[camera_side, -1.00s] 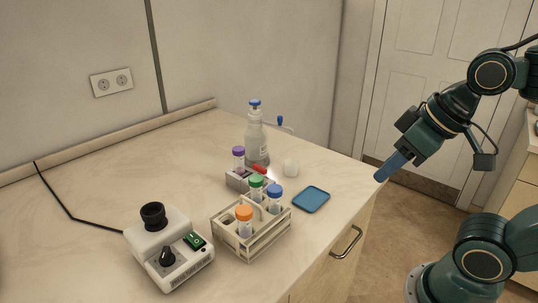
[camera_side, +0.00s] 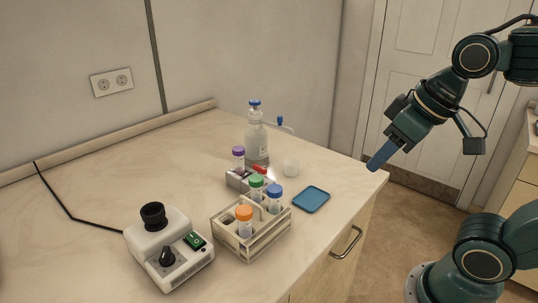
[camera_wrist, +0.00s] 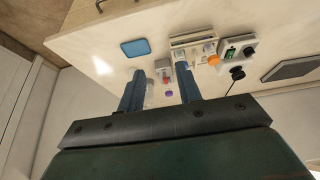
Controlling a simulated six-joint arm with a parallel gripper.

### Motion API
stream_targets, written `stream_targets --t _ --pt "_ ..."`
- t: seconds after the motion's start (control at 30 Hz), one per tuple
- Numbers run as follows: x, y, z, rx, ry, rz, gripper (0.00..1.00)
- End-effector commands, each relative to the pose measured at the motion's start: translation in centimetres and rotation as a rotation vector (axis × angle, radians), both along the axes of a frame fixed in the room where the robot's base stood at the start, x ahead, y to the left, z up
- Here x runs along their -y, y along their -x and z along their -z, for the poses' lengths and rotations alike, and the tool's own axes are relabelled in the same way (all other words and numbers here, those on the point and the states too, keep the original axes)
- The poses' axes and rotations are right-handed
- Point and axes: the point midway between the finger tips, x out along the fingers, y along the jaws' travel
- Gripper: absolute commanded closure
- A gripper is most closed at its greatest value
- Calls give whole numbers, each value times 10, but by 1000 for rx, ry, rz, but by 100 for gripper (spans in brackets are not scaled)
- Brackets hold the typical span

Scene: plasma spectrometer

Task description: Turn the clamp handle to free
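A small red handle (camera_side: 259,169) sits on top of a grey clamp block (camera_side: 236,182) on the bench, beside a purple-capped tube (camera_side: 239,158) that stands upright in it. In the wrist view the red handle (camera_wrist: 166,80) shows between my two blue fingers, far beyond them. I cannot tell the handle's exact angle. My gripper (camera_side: 373,165) is in the air at the bench's right edge, well to the right of the clamp and touching nothing. In the wrist view my gripper (camera_wrist: 158,70) is open and empty.
A blue tray (camera_side: 311,199) lies to the right. A white device (camera_side: 168,250) stands front left.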

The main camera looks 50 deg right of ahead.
Motion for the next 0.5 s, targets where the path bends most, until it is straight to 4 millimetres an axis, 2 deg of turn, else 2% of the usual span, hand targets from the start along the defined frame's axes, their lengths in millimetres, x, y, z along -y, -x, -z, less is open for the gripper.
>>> stream_targets --t 0.3,0.5 --pt "2 -58 -30 -88 3 1 65" --pt "4 -100 -42 -145 4 1 65"
